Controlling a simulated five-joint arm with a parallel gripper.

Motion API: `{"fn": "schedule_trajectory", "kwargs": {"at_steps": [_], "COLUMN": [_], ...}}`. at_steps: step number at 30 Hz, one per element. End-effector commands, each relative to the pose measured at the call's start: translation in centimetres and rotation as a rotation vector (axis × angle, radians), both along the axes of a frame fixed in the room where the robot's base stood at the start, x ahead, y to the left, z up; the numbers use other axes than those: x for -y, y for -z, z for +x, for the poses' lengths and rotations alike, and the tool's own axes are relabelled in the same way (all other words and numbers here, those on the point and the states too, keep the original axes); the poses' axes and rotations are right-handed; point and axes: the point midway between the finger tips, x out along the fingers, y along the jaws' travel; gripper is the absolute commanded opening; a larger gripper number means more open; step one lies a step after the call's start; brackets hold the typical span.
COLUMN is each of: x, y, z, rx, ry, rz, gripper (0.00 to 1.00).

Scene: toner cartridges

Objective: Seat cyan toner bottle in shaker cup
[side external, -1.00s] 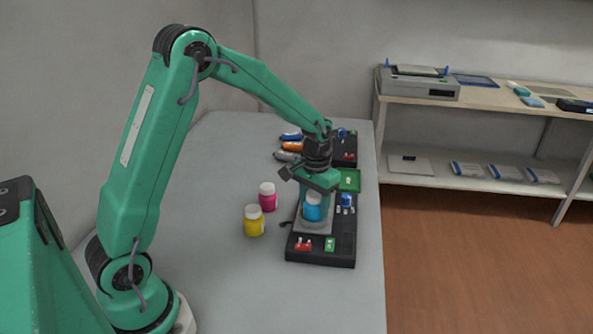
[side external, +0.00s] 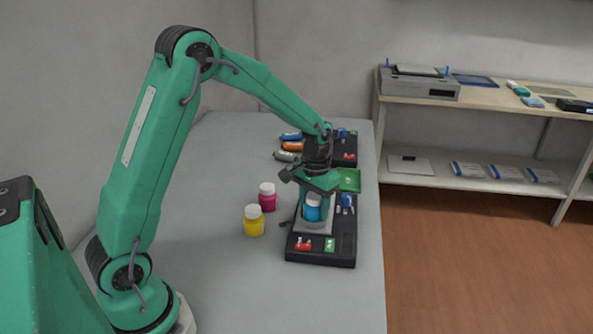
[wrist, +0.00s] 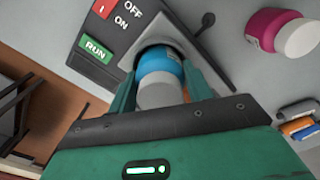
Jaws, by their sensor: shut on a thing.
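The cyan toner bottle (side external: 312,208), blue with a white cap, stands upright at the grey shaker cup (side external: 314,228) on the black shaker base. My gripper (side external: 314,200) is above the cup, pointing down, and is shut on the bottle. In the wrist view the bottle (wrist: 160,76) sits between my two fingers with its lower end inside the round opening of the cup (wrist: 183,48). The depth of its base in the cup is hidden.
Magenta (side external: 267,197) and yellow (side external: 254,221) bottles stand left of the shaker base (side external: 340,245), which has a red switch (side external: 303,244) and a green button (side external: 330,244). A green tray (side external: 349,180) and several cartridges (side external: 290,146) lie behind. The table's left side is clear.

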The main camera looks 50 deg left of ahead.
Motion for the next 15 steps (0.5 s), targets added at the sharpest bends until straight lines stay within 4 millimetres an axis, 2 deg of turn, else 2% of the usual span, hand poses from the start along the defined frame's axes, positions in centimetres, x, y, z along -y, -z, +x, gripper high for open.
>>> {"fn": "schedule_trajectory", "kwargs": {"at_steps": [14, 15], "x": [0.00, 0.00], "y": [0.11, 0.11], "z": [0.01, 0.01], "rx": [0.001, 0.001], "ry": [0.000, 0.000], "rz": [0.000, 0.000], "gripper": [0.26, 0.58]}}
